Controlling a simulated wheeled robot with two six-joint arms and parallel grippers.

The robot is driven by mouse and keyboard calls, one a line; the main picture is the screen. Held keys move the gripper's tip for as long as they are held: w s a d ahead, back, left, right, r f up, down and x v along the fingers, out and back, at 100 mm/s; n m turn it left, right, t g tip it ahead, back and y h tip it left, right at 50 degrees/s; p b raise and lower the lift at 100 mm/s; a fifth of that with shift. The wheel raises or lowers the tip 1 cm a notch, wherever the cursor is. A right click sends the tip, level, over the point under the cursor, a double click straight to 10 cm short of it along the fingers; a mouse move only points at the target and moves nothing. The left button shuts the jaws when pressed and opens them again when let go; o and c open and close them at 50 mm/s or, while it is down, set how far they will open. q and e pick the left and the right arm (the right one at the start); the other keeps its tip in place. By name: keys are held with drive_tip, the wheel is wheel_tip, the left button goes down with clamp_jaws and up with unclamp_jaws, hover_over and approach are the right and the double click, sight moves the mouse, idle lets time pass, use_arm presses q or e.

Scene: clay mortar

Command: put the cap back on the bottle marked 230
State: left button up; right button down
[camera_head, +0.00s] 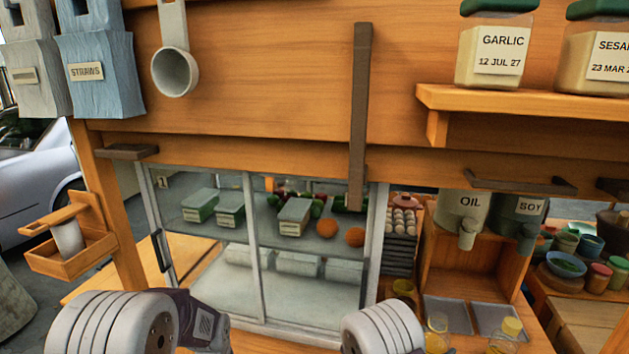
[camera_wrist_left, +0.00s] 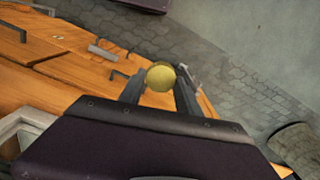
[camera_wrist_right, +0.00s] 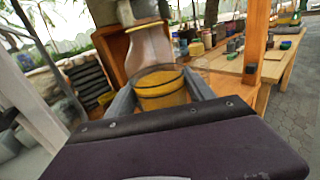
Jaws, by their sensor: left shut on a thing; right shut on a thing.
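A round yellow cap (camera_wrist_left: 160,78) sits between the fingertips of my left gripper (camera_wrist_left: 160,88), which is shut on it. My right gripper (camera_wrist_right: 160,95) is shut on a clear bottle (camera_wrist_right: 160,92) with amber liquid inside. The bottle looks roughly upright and no cap shows on it. No marking can be read on it, so I cannot tell if it is the one marked 230. In the head view, my arms hide most of both grippers, and the cap is not seen there.
OIL (camera_head: 463,212) and SOY (camera_head: 518,218) dispensers hang above. A glass display case (camera_head: 255,235) fills the middle. A shelf (camera_head: 430,97) carries labelled jars.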

use_arm(q)
drive_tip(key=shift+s+a, duration=0.1)
drive_tip(key=shift+w+d, duration=0.4)
use_arm(e)
drive_tip(key=s+a+f+n+t+y, duration=0.2)
drive_tip(key=a+f+t, duration=0.1)
drive_tip(key=a+f, duration=0.5)
use_arm(q)
drive_tip(key=shift+s+a, duration=0.25)
drive_tip(key=shift+w+d, duration=0.1)
drive_tip(key=shift+d, duration=0.1)
use_arm(e)
drive_tip(key=s+g, duration=0.1)
drive_tip(key=s+f+m+g+h, duration=0.1)
drive_tip(key=s, duration=0.1)
drive_tip(key=s+m+g+h, duration=0.1)
drive_tip(key=s, duration=0.1)
drive_tip(key=shift+s+a+f, duration=0.15)
drive_tip(key=shift+f, duration=0.15)
use_arm(q)
drive_tip(key=shift+a, duration=0.15)
use_arm(e)
drive_tip(key=shift+a, duration=0.1)
